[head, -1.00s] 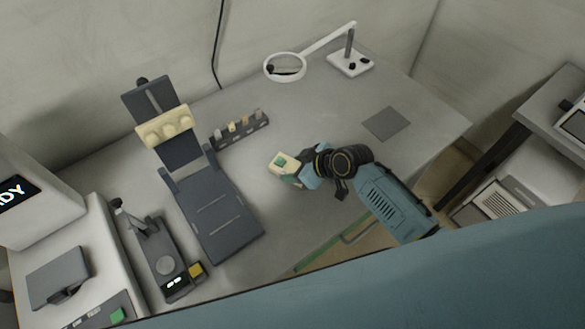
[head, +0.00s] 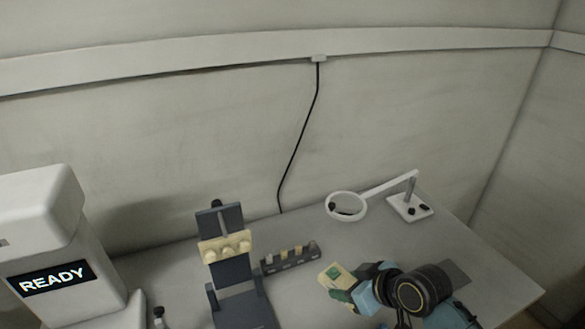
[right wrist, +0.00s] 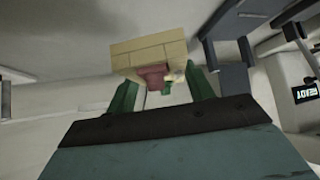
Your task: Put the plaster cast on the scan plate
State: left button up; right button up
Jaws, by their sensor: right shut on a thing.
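In the right wrist view the cast (right wrist: 150,52) is a tan block with a reddish part, between the green fingers of the right gripper (right wrist: 152,92). My left gripper is not in view.
A dark grey stand (head: 235,268) carrying a cream bar (head: 225,247) stands between scanner and cast. A small rack (head: 291,258) with several blanks is behind the cast. A ring magnifier (head: 346,206) and a dark mat (head: 455,272) are at the right.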

jog(key=s+d+r+m+t+h+b, duration=0.2)
jog(key=d+r+m+h, duration=0.3)
jog(key=r, duration=0.5)
jog(key=shift+s+d+r+m+h+b, duration=0.3)
jog(key=shift+s+d+m+b, duration=0.3)
jog(key=shift+m, duration=0.7)
jog(key=shift+f, duration=0.15)
jog(key=a+f+p, duration=0.1)
jog(key=w+a+f+n+y+p, duration=0.1)
jog(key=f, duration=0.1)
jog(key=a+f+n+p, duration=0.1)
jog(key=p, duration=0.1)
jog(key=shift+w+f+y, duration=0.25)
jog(key=shift+f+y, duration=0.05)
jog(key=shift+f, duration=0.1)
jog(key=shift+n+y, duration=0.7)
jog(key=shift+n, duration=0.2)
jog(key=a+f+p, duration=0.1)
jog(key=f, duration=0.1)
jog(key=f+p, duration=0.1)
jog(key=f, duration=0.1)
jog(key=s+a+f+p, duration=0.1)
jog(key=f, duration=0.1)
jog(key=shift+a, duration=0.3)
jog(key=shift+g, duration=0.3)
jog(key=f, duration=0.6)
jog(key=shift+s+a+f+b, duration=0.1)
jog(key=shift+s+f+b, duration=0.1)
jog(key=shift+f+b, duration=0.5)
jog(key=shift+f, duration=1.75)
